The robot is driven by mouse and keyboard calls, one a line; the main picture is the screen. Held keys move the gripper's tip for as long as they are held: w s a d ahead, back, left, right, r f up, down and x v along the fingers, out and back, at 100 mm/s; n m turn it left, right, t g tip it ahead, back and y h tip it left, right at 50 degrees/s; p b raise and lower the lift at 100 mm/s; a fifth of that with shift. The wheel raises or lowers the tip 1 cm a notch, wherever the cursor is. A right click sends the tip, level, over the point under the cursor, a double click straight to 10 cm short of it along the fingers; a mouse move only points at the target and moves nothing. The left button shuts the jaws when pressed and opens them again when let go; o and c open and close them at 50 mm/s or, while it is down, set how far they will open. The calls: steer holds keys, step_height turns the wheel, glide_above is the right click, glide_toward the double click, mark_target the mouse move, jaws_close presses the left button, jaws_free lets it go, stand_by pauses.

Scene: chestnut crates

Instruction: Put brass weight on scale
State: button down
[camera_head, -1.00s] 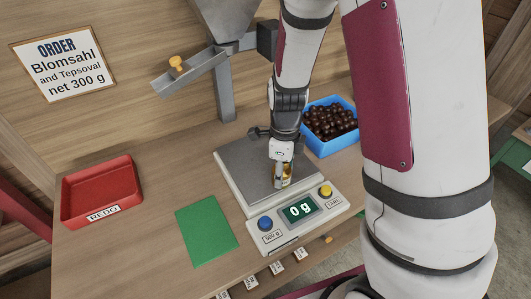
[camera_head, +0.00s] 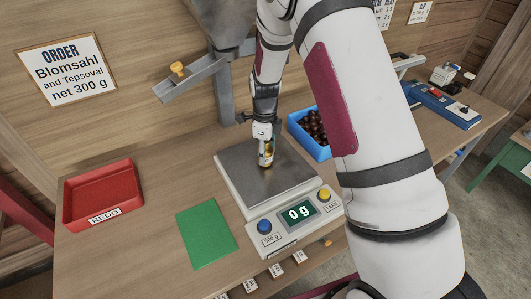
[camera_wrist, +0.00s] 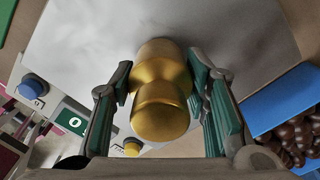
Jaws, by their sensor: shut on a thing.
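The brass weight (camera_wrist: 160,95) is between the two fingers of my gripper (camera_wrist: 162,100) in the wrist view, with the scale's grey plate (camera_wrist: 80,35) behind it. In the head view my gripper (camera_head: 265,150) is over the plate of the scale (camera_head: 240,170), shut on the brass weight (camera_head: 266,158). The scale's display (camera_head: 298,212) reads 0 g. I cannot tell whether the weight's base touches the plate.
A blue crate of chestnuts (camera_head: 296,131) stands right of the scale. A red REDO tray (camera_head: 103,217) and a green mat (camera_head: 206,235) lie to the left. The table between tray and mat is clear.

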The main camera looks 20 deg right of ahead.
steer(key=shift+f, duration=0.35)
steer(key=shift+f, duration=0.2)
steer(key=c, duration=0.9)
jaws_free()
